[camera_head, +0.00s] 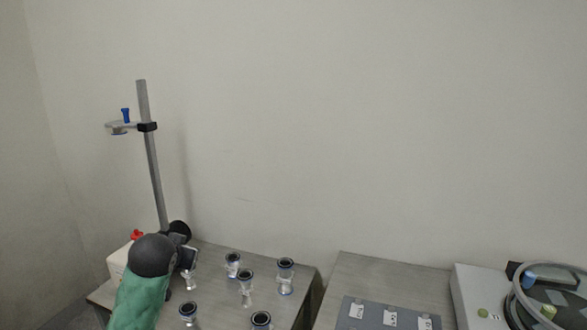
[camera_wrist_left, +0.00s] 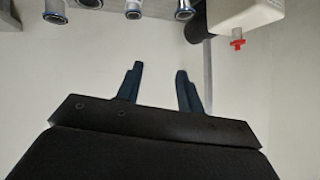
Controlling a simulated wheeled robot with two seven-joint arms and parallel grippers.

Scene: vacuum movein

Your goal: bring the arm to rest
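My left arm comes in at the lower left of the head view, with a green sleeve and a dark round joint. My left gripper (camera_head: 188,257) is partly hidden there, beside the metal stand's pole (camera_head: 152,155) at the left end of the table. In the left wrist view my left gripper (camera_wrist_left: 159,68) has its two dark fingers apart. Nothing is between them, only pale wall behind. My right gripper is in neither view.
Several clear fittings with dark rims (camera_head: 246,275) stand on the left table (camera_head: 225,255), close to my left gripper. A white box with a red knob (camera_head: 137,234) is behind my arm. Right are a grey labelled panel (camera_head: 372,316) and a device with a coiled hose (camera_head: 518,290).

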